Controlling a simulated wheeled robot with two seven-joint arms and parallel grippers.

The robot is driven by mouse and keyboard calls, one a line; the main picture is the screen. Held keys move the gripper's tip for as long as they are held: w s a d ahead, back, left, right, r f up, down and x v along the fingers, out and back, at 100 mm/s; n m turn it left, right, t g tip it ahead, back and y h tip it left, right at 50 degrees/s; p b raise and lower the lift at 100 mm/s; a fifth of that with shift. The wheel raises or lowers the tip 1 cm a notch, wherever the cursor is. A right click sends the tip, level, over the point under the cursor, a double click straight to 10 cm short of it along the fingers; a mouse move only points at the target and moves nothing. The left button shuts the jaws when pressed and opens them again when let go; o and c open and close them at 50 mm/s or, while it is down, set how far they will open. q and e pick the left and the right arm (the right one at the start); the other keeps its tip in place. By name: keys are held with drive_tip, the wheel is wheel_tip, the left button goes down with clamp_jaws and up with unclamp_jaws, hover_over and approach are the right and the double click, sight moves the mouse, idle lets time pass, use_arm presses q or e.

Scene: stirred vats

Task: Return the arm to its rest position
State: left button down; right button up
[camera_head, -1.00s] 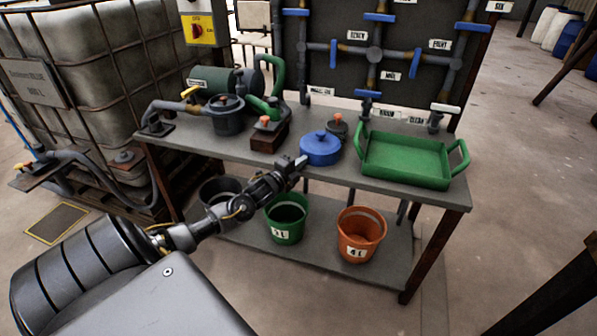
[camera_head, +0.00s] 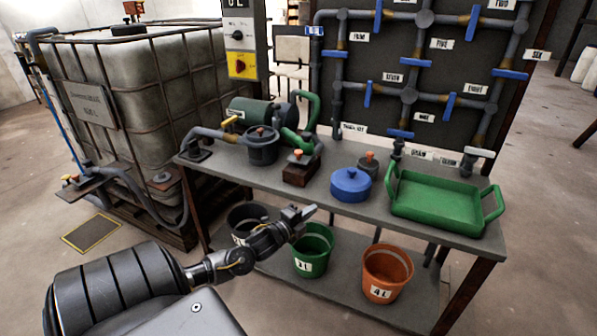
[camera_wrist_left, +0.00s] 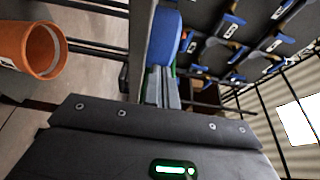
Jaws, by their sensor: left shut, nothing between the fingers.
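My left arm comes in from the lower left in the head view. Its gripper (camera_head: 303,214) is shut and empty, in the air just in front of the bench (camera_head: 330,212), below and left of the blue lidded pot (camera_head: 351,186). In the left wrist view the shut fingers (camera_wrist_left: 160,88) point toward the blue pot (camera_wrist_left: 165,38), which fills the space beyond them. The gripper appears apart from the pot. The green bucket (camera_head: 313,251) is just below the gripper on the lower shelf. My right gripper is not in view.
On the bench stand a green tray (camera_head: 435,203), a dark pot (camera_head: 262,147) and a pump (camera_head: 258,110). An orange bucket (camera_head: 386,275) and a dark bucket (camera_head: 246,218) are on the lower shelf. A pipe board (camera_head: 420,70) rises behind. A caged tank (camera_head: 150,90) stands left.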

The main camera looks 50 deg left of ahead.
use_arm(q)
drive_tip(key=shift+s+d, duration=0.1)
drive_tip(key=shift+s, duration=2)
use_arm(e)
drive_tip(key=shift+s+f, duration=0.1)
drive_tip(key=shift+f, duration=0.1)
